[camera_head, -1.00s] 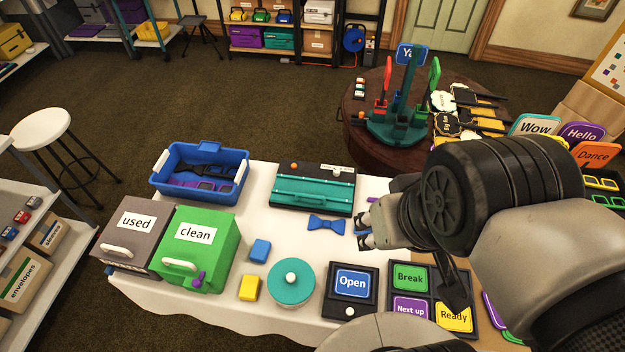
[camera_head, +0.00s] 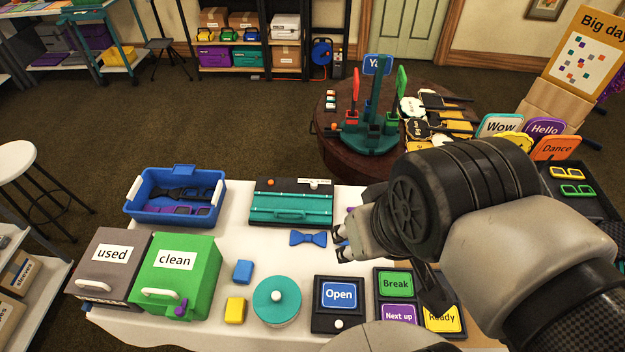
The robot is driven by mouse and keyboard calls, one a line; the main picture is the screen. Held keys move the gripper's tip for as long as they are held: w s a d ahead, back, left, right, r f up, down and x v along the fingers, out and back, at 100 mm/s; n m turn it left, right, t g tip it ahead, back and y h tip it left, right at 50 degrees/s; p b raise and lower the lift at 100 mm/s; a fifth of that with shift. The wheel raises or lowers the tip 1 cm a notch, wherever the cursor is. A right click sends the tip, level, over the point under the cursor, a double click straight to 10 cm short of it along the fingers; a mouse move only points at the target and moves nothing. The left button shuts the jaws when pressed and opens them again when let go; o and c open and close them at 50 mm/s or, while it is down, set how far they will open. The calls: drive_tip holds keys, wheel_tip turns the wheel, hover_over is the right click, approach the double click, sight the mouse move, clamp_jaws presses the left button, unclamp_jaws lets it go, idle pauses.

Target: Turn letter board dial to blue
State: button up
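No part is readably marked as the letter board dial. A black-backed teal case (camera_head: 291,206) at the back of the white table has a small orange knob (camera_head: 273,182) and a white label too small to read. A black panel (camera_head: 323,323) at the front carries a blue "Open" sign (camera_head: 338,294) and a white round knob (camera_head: 338,324). My gripper (camera_head: 341,242) is over the table's right part, right of a blue bow tie (camera_head: 308,238). Its fingers look apart, with nothing clearly held. My arm hides the table's right side.
A blue bin (camera_head: 133,207), grey "used" box (camera_head: 112,253) and green "clean" box (camera_head: 175,258) stand left. Blue and yellow blocks and a round teal lidded thing (camera_head: 277,296) sit front centre. Word signs lie front right. A round brown table (camera_head: 335,142) stands behind.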

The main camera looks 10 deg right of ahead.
drive_tip(key=w+r+n+g+b, duration=0.1)
drive_tip(key=w+r+n+b, duration=0.2)
drive_tip(key=w, duration=1)
drive_tip(key=n+g+b, duration=0.3)
drive_tip(key=n, duration=0.8)
hover_over(314, 183)
wheel_tip(314, 183, down, 26)
wheel_tip(314, 183, down, 18)
drive_tip(key=b, duration=0.5)
drive_tip(key=shift+f, duration=0.1)
clamp_jaws()
